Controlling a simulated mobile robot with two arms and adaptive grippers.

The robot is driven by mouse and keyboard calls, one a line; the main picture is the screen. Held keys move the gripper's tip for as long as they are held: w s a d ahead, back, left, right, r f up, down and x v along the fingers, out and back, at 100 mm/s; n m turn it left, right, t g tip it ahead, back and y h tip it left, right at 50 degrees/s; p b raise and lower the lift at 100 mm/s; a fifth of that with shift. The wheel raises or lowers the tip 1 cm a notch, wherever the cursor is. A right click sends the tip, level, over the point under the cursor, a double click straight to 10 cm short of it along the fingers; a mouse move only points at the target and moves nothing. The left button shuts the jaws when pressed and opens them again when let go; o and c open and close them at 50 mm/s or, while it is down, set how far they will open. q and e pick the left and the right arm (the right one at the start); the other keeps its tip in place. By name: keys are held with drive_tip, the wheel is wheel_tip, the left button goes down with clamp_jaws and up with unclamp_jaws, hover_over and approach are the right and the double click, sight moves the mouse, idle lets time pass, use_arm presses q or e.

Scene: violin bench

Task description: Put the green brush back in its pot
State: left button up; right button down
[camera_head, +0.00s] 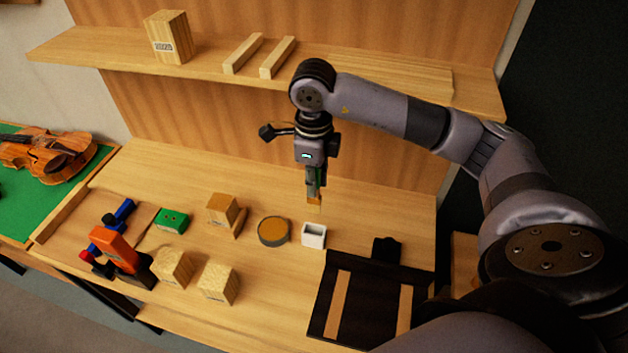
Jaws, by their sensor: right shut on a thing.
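My right gripper (314,184) points down over the back of the bench, shut on the green brush. Only a little of the green handle shows between the fingers. The brush's pale tan tip (314,204) hangs below the fingers, above the bench. A small white square pot (314,236) with an open top stands on the bench, just below and in front of the brush in the picture. The brush is apart from the pot. My left gripper is not in view.
A round amber tin (273,231) stands left of the pot. A dark board with wooden strips (376,290) lies to its right. Wooden blocks (219,283), a green block (172,220) and an orange tool (115,248) are at left. A shelf (370,82) runs behind my right arm.

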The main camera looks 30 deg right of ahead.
sight(314, 202)
drive_tip(key=shift+f+b, duration=3.2)
drive_tip(key=shift+f, duration=0.35)
drive_tip(key=shift+b, duration=0.3)
drive_tip(key=shift+f+b, duration=2.8)
drive_tip(key=shift+f, duration=0.25)
drive_tip(key=c, duration=1.4)
unclamp_jaws()
drive_tip(key=shift+r, duration=0.1)
wheel_tip(314, 202, up, 12)
